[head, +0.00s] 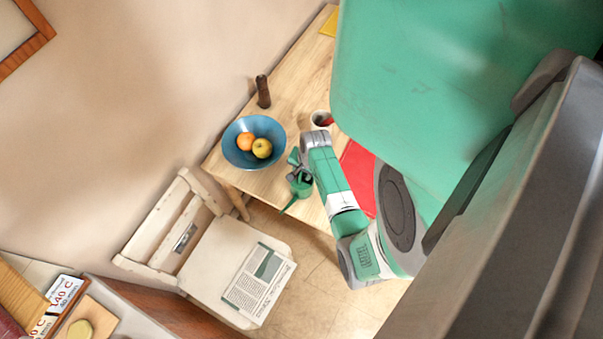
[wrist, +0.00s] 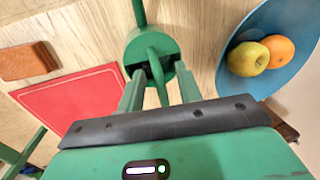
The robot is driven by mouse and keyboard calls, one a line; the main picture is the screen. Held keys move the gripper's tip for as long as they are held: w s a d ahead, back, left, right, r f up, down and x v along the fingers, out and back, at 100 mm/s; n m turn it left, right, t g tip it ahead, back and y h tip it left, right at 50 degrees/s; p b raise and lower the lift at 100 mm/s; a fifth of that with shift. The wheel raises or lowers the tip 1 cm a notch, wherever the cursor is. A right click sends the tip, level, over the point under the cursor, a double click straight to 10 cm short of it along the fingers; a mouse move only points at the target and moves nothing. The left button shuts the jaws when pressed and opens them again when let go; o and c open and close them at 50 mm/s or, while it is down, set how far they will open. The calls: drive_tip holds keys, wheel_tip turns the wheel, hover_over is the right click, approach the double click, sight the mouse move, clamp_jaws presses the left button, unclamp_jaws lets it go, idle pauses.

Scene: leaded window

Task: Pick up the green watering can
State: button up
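The green watering can (head: 301,186) stands at the near edge of the wooden table in the head view, its thin spout pointing down and to the left. In the wrist view, the can's round body (wrist: 140,47) is ahead of my gripper (wrist: 154,73), with its curved handle between my two fingers. The fingers stand apart, one on each side of the handle, and gaps seem to show beside it. My gripper (head: 296,160) also shows at the can in the head view, where the arm partly covers it.
A blue bowl (head: 232,152) with an orange and a yellow apple stands close by on the table (head: 290,100). A red mat (wrist: 70,105) lies on the other side. A brown block (wrist: 27,61), a cup (head: 319,121), a dark mill (head: 263,92) and a chair (head: 215,255) are near.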

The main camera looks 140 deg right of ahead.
drive_tip(key=shift+c, duration=0.4)
clamp_jaws()
